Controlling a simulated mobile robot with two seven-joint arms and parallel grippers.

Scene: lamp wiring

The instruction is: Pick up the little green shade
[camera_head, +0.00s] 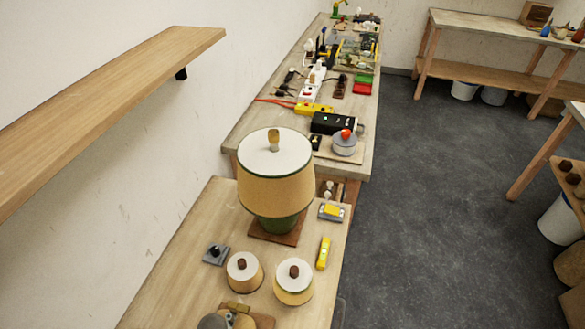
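Two small shades with white tops and dark brown knobs stand on the near wooden table (165,275). The left small shade (244,272) has a tan side. The right small shade (294,283) is a little wider, with a pale yellowish side and what may be a thin greenish rim; I cannot tell clearly which is the green one. Behind them stands a large lamp with a tan, green-edged shade (275,185) and a green body (277,222) on a wooden base. Neither of my grippers shows in the head view.
A yellow tool (323,253) lies right of the shades, and a small grey switch-like part (215,254) left of them. A grey rounded object (215,321) is cut off at the bottom edge. A wall shelf (110,105) juts out at upper left. Open floor (430,220) lies right.

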